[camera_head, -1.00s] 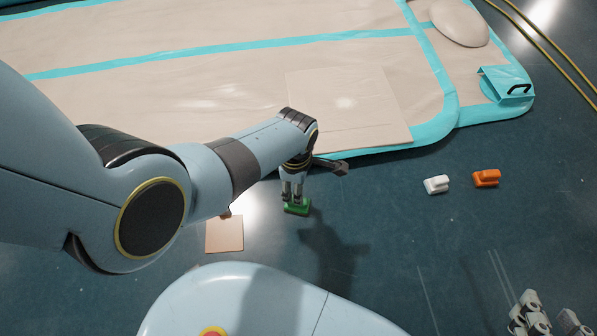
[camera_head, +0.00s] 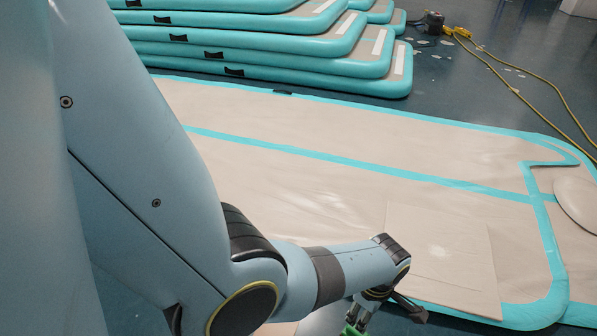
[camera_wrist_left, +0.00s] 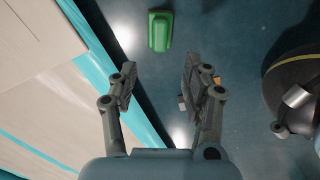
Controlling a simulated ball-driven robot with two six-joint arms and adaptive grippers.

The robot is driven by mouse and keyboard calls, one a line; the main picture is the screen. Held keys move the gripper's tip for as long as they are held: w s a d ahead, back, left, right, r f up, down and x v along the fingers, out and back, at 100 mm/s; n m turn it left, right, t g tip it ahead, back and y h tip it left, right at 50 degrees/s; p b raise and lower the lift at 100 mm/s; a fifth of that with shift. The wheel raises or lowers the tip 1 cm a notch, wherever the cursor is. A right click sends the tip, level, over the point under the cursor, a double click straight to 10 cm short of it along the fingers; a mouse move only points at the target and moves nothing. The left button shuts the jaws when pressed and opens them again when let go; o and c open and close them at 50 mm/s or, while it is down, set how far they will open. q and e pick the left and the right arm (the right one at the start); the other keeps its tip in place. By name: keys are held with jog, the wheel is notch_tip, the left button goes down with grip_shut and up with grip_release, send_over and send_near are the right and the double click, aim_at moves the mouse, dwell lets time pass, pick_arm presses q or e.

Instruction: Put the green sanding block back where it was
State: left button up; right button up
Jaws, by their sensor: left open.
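The green sanding block (camera_wrist_left: 160,31) lies on the dark floor in the left wrist view, beyond the fingertips and near the mat's edge. In the head view only a sliver of it (camera_head: 350,330) shows at the bottom edge. My left gripper (camera_wrist_left: 158,78) is open, with nothing between its fingers; the block is apart from them in this view. In the head view the left gripper (camera_head: 358,318) points down beside the mat, partly cut off. My right gripper is in neither current view.
The beige inflatable track (camera_head: 300,150) with turquoise edges fills the middle, with a flat beige panel (camera_head: 450,255) on its near right part. Stacked turquoise mats (camera_head: 380,85) stand behind. Yellow cables (camera_head: 515,92) run over the floor at the right.

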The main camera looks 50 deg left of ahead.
pick_arm(q)
jog(key=s+a+r+m+t, duration=0.3)
jog(key=s+a+r+m, duration=0.5)
jog(key=s+m, duration=0.2)
jog(key=s+r+m+t, duration=0.1)
jog(key=s+r+m, duration=0.2)
jog(key=r+m, duration=0.2)
jog(key=s+r+m+t, duration=0.1)
jog(key=s+r+m, duration=0.2)
jog(key=r, duration=0.9)
jog(key=a+m, duration=0.1)
jog(key=m, duration=0.2)
jog(key=shift+s+r+t, duration=0.3)
